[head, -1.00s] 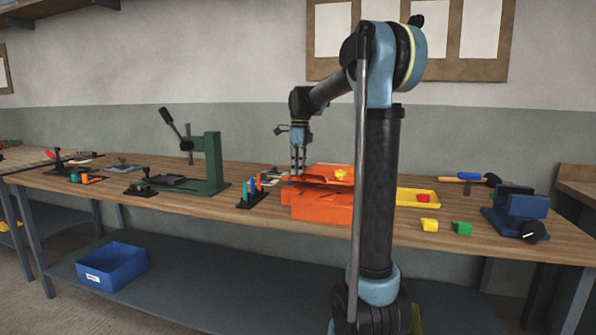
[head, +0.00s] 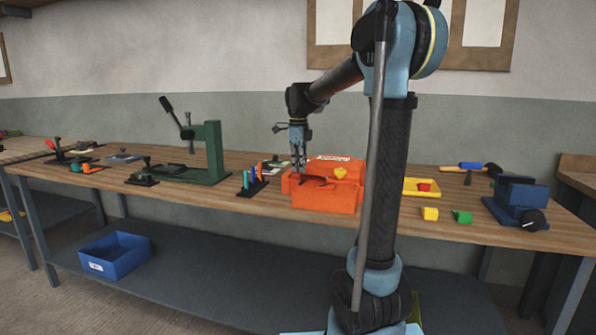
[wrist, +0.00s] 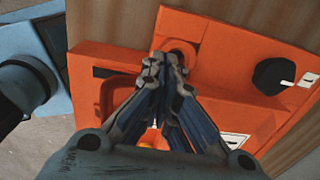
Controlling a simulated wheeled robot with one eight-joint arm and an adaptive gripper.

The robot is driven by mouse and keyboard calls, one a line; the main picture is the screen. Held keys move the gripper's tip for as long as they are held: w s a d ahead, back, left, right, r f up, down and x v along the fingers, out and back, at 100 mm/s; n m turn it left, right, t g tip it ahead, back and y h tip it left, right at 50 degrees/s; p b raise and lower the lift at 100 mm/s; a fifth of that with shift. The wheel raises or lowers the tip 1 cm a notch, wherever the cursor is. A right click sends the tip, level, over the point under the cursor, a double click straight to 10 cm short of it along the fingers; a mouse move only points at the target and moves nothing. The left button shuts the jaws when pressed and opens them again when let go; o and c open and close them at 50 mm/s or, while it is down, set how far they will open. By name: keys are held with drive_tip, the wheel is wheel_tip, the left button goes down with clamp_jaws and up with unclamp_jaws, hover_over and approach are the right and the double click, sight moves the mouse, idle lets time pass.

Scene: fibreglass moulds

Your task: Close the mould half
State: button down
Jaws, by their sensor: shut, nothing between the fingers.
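The orange mould (head: 315,203) sits on the bench, partly hidden behind my arm. Its orange upper part (head: 350,166), with a yellow piece (head: 341,172) on its face and a pale label on top, stands above the lower block at the back right. Whether the halves touch there I cannot tell. My gripper (head: 299,171) points down at the mould's left side. In the wrist view the fingers (wrist: 165,65) are together with nothing between them, over the orange surface (wrist: 215,40). Contact is unclear, and the fingers hide part of the mould.
A rack of coloured tools (head: 252,181) and a green press (head: 213,150) stand left of the mould. A yellow tray (head: 408,190), small yellow and green blocks and a blue vise (head: 515,200) are on the right. Bare bench lies in front of the mould.

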wheel_tip(320, 180, up, 13)
drive_tip(key=s+d+f+n, duration=0.4)
drive_tip(key=s+f+n, duration=0.25)
drive_tip(key=s, duration=0.25)
drive_tip(key=s+d+f+n, duration=0.45)
drive_tip(key=s+f, duration=0.25)
drive_tip(key=s, duration=0.2)
drive_tip(key=s+d+f+n+t, duration=0.1)
drive_tip(key=s+f+n, duration=0.4)
drive_tip(key=f, duration=0.5)
drive_tip(key=s+d+f+n, duration=0.2)
drive_tip(key=s+f+n, duration=0.4)
drive_tip(key=s+f, duration=0.3)
drive_tip(key=shift+s+f+n+t, duration=0.3)
drive_tip(key=shift+s+f+t, duration=0.1)
drive_tip(key=shift+s, duration=0.2)
drive_tip(key=shift+w+f, duration=0.15)
drive_tip(key=shift+w, duration=0.3)
